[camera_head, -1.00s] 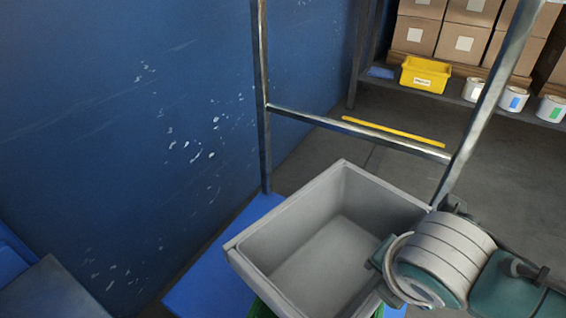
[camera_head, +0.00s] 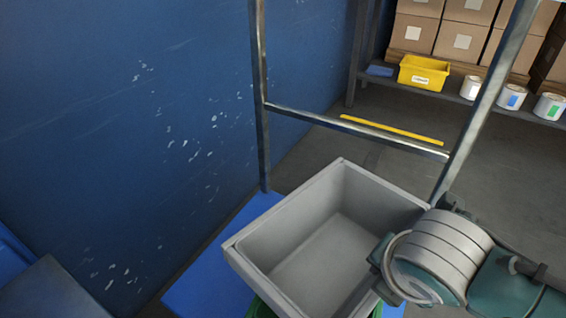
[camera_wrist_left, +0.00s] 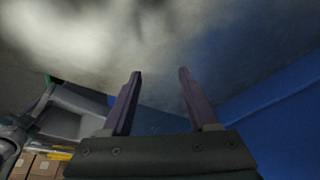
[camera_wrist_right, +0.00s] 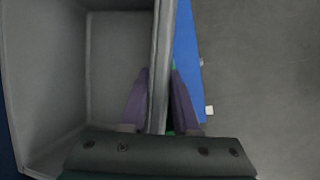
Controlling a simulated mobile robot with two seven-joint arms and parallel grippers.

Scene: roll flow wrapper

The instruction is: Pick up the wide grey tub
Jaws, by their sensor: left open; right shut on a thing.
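The wide grey tub (camera_head: 262,258) is open-topped and looks empty in the head view. It is at the lower middle, above a blue surface. My right gripper (camera_wrist_right: 158,88) is shut on the tub's wall, with one purple finger inside and one outside. In the head view my right arm covers the tub's right corner. The tub's wall also shows in the right wrist view (camera_wrist_right: 40,90). My left gripper (camera_wrist_left: 157,75) is open and empty in the left wrist view, apart from the tub (camera_wrist_left: 62,122), which shows at the left there.
A metal frame (camera_head: 262,120) with a crossbar stands just behind the tub. A blue wall (camera_head: 120,120) is at the left. A shelf at the back right holds a yellow bin (camera_head: 424,73), cartons (camera_head: 461,42) and white cans (camera_head: 511,97). Grey floor lies between.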

